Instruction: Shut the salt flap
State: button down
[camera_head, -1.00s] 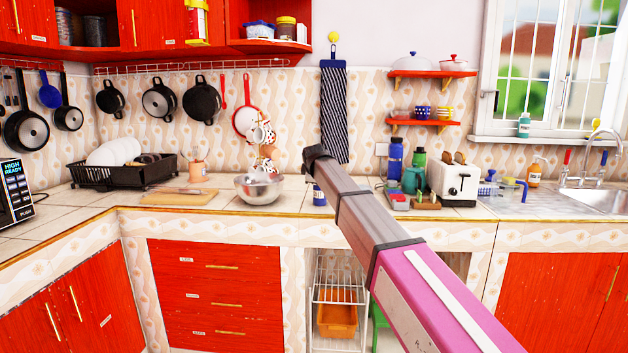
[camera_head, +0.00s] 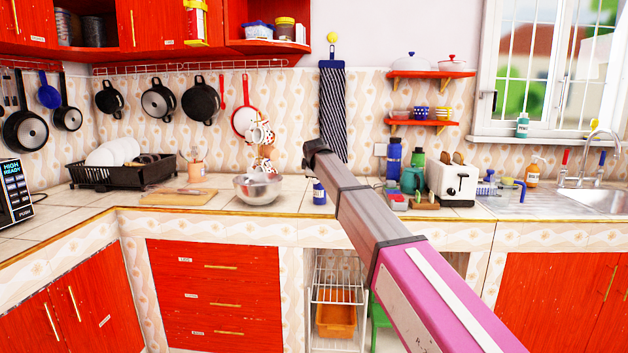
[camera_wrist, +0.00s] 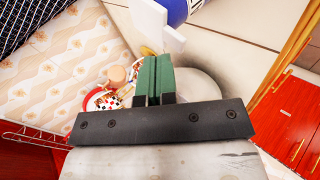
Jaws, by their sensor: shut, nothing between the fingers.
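A small blue jar (camera_head: 319,192) with a pale label stands on the counter, just left of my arm; it may be the salt jar, but its lettering is too small to read. In the wrist view, a blue body (camera_wrist: 176,11) with white parts (camera_wrist: 165,36) beside it shows at the top edge, just beyond my fingertips. Whether a white part is the flap, and how far it stands open, I cannot tell. My gripper (camera_wrist: 154,62) has its green fingers together with nothing between them. In the head view the fingers are not discernible behind my arm.
A steel bowl (camera_head: 258,189) and a mug tree (camera_head: 263,145) stand left of the jar. A toaster (camera_head: 453,184), a blue bottle (camera_head: 394,158) and a green mug (camera_head: 412,180) stand to the right. A striped cloth (camera_head: 333,110) hangs behind my arm.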

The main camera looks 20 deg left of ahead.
jog(key=v, duration=1.1)
jog(key=s+d+f+m+g+h, duration=0.15)
jog(key=d+f+m, duration=0.25)
jog(key=d+f, duration=1.05)
jog(key=s+d+f+m+g+h, duration=0.15)
jog(key=d+f+m, duration=0.35)
jog(key=d+f, duration=0.95)
jog(key=s+d+f+m+g, duration=0.6)
jog(key=s+d+f+m, duration=0.4)
jog(key=s+d+f, duration=1.2)
jog(key=d, duration=0.2)
jog(key=shift+s+d+f+m, duration=0.35)
jog(key=shift+d+f+m, duration=0.05)
jog(key=shift+a, duration=0.1)
